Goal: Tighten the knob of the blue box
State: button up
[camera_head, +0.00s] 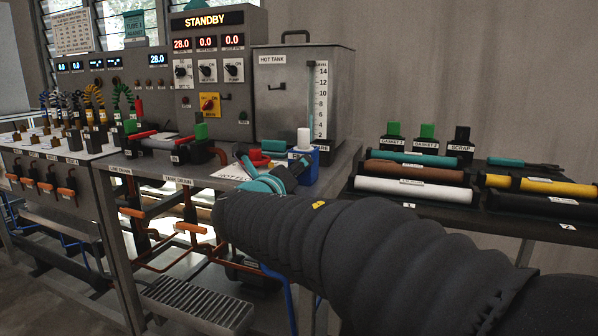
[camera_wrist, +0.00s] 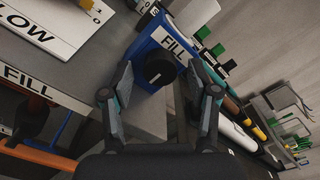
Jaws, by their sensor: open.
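The blue box (camera_head: 311,166) stands near the right front corner of the grey workbench, with a white cylinder (camera_head: 304,139) on top. In the wrist view the blue box (camera_wrist: 152,40) carries a FILL label, and its round black knob (camera_wrist: 159,71) faces me. My gripper (camera_wrist: 160,84) is open, one finger to the left of the knob and one to the right, with visible gaps. I cannot tell whether the tips reach as deep as the knob. In the head view my gripper (camera_head: 268,180) is in front of the box, and the knob is hidden.
Red and teal parts (camera_head: 260,155) stand left of the box. The hot tank (camera_head: 300,95) is behind it, with the STANDBY panel (camera_head: 208,60) to the left. A rack of coloured rolls (camera_head: 415,172) is on the right, past a gap.

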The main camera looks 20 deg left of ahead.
grip_shut()
